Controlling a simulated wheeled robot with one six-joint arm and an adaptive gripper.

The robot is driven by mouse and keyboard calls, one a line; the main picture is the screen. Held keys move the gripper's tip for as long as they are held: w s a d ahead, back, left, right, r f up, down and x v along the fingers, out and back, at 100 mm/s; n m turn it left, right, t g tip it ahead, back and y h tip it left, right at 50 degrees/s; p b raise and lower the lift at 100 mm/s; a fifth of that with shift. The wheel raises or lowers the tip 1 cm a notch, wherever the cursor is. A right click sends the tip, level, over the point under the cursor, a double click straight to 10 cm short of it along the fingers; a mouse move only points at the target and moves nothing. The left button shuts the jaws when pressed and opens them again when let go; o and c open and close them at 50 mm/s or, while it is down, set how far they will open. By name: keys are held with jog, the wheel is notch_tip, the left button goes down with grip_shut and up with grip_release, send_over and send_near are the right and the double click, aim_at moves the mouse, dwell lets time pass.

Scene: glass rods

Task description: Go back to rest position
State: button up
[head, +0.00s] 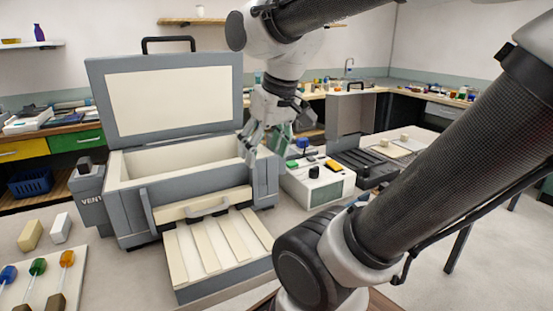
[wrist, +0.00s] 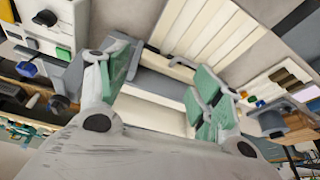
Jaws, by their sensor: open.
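My gripper (head: 264,146) hangs from my arm near the right wall of the grey case (head: 130,222), whose lid (head: 168,95) stands open. In the wrist view, my gripper (wrist: 160,82) shows its green-padded fingers spread apart, with nothing held between them. The case looks empty inside as far as I can see. The cream slatted tray (head: 212,245) at its front also shows upper right in the wrist view (wrist: 205,35).
A white control box (head: 318,186) with knobs stands right of the case. Rods with blue, green and orange ends lie on a pale board (head: 68,262) at lower left, near two small blocks. A black case (head: 365,168) lies behind the control box.

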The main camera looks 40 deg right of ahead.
jog(key=shift+s+d+f+t, duration=0.1)
jog(key=shift+s+f, duration=0.2)
jog(key=shift+s, duration=0.25)
jog(key=shift+s+d+f+t, duration=0.15)
jog(key=shift+s+f, duration=0.1)
jog(key=shift+s, duration=0.35)
jog(key=shift+s+d+f+t, duration=0.1)
jog(key=shift+s+f, duration=0.2)
jog(key=shift+s, duration=0.25)
